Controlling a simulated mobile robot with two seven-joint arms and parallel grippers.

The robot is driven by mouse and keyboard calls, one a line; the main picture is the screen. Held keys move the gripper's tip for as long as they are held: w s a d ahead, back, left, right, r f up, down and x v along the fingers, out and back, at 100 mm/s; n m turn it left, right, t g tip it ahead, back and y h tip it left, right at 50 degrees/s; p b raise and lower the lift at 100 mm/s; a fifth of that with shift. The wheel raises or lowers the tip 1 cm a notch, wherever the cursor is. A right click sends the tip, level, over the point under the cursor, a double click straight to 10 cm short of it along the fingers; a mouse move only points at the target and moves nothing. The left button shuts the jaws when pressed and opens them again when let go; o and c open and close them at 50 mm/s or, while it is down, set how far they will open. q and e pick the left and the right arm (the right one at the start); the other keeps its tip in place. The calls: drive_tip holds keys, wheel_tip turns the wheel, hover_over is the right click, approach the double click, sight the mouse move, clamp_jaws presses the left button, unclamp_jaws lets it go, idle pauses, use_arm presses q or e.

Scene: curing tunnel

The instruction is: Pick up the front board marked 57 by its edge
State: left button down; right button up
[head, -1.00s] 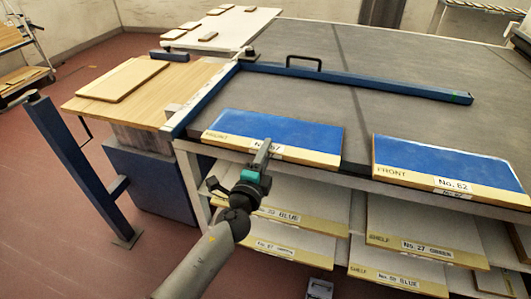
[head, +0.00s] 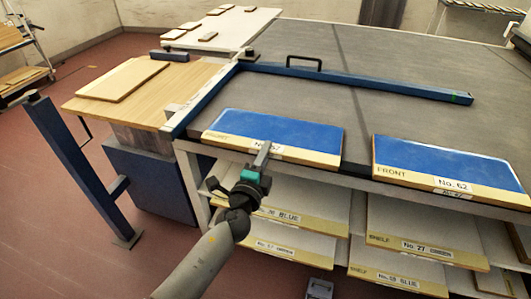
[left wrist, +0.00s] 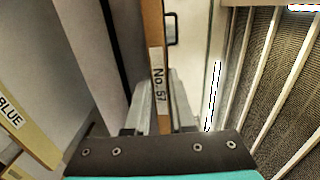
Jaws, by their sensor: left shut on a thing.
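The front board marked 57 (head: 290,134) has a blue top and a tan front edge. It lies at the near left edge of the grey table. My left gripper (head: 264,148) is at its front edge, partly covering the label. My left gripper (left wrist: 157,118) is shut on that edge there. The board still appears to rest on the table. My right gripper is not in view.
A second blue board marked 62 (head: 450,165) lies to the right, with a gap between. Shelves below hold boards, such as No. 27 (head: 420,246). A blue bar with a handle (head: 360,82) crosses the table behind. A wooden side table (head: 170,95) stands left.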

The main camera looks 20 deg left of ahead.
use_arm(q)
drive_tip(key=shift+r, duration=0.15)
idle(0.4)
wheel_tip(320, 180, up, 3)
drive_tip(key=p, duration=0.3)
idle(0.3)
